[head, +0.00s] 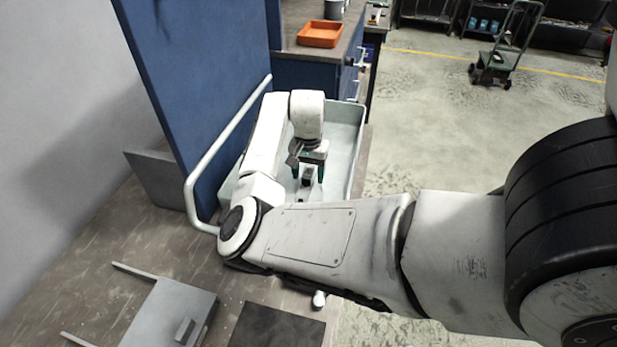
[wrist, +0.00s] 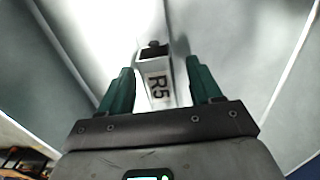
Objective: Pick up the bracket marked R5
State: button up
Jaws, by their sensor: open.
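The bracket marked R5 (wrist: 157,85) shows in the wrist view as a pale piece with dark lettering and a dark knob at its far end. It lies between the two green fingers of my gripper (wrist: 158,90), with a gap on each side. In the head view my gripper (head: 308,174) points down into a pale grey tray (head: 343,150), its fingers apart. A small dark part of the bracket (head: 306,181) shows between the fingers there. My arm hides part of the tray, and I cannot tell the exact height of the fingertips.
A white rail (head: 228,137) and a blue panel (head: 200,80) stand left of the tray. An orange tray (head: 320,34) sits on the bench behind. A grey plate (head: 172,315) and a dark mat (head: 277,326) lie on the near bench. A hand cart (head: 507,45) stands on the floor.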

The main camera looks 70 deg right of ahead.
jog(key=shift+c, duration=0.4)
grip_shut()
jog(key=shift+r, duration=0.15)
